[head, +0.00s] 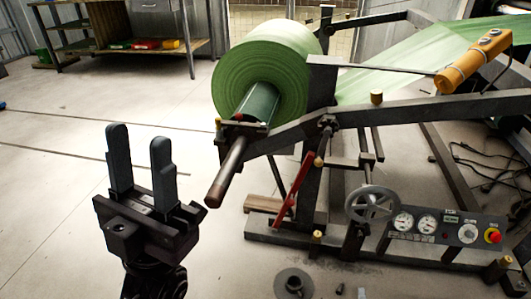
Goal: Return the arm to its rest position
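My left gripper (141,172) is in the lower left of the head view. Its two dark fingers point up and stand apart, with nothing between them. It is in front of and to the left of the bar end that sticks out from the green roll (262,75), and looks apart from it. The rest of my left arm is mostly hidden below the gripper. My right gripper does not show.
A dark machine frame (400,112) holds the roll, with a handwheel (372,203), a gauge panel (447,228) and an orange pendant (474,62). A workbench (130,48) stands at the back left. Cables lie at right. The floor at left is clear.

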